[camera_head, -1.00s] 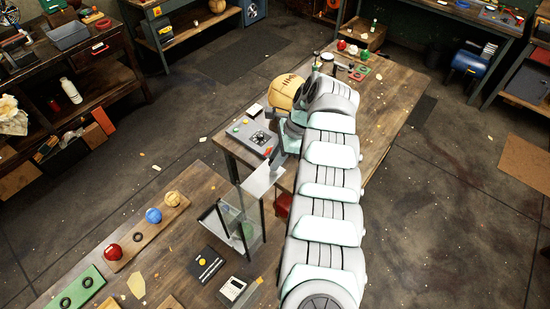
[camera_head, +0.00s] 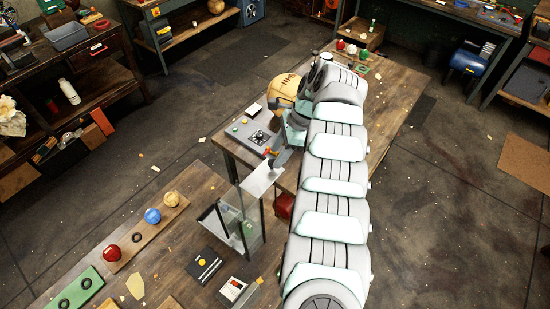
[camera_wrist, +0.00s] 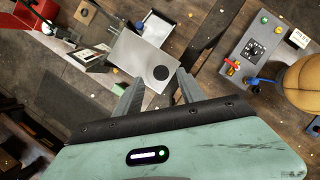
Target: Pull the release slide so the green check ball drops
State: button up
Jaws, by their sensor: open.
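A pale flat metal plate (camera_head: 262,181) tops a clear-walled stand (camera_head: 226,222) on the front bench. In the wrist view the plate (camera_wrist: 135,65) has a dark round spot near its right end; I cannot tell whether it is a hole or a knob. A green patch (camera_head: 248,230) shows low in the stand, and I cannot tell whether it is the check ball. My gripper (camera_wrist: 158,92) is open and empty, its fingers either side of the plate's near right end in that view. In the head view my gripper (camera_head: 276,164) is at the plate's far end.
A grey control box (camera_head: 257,136) with coloured buttons and levers (camera_wrist: 232,66) and a large tan ball (camera_head: 283,88) sit on the rear bench. Red, blue and yellow balls stand in a wooden rack (camera_head: 140,247) at left.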

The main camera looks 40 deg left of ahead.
jog(key=b+v, duration=0.1)
jog(key=v, duration=0.7)
dwell(2.5)
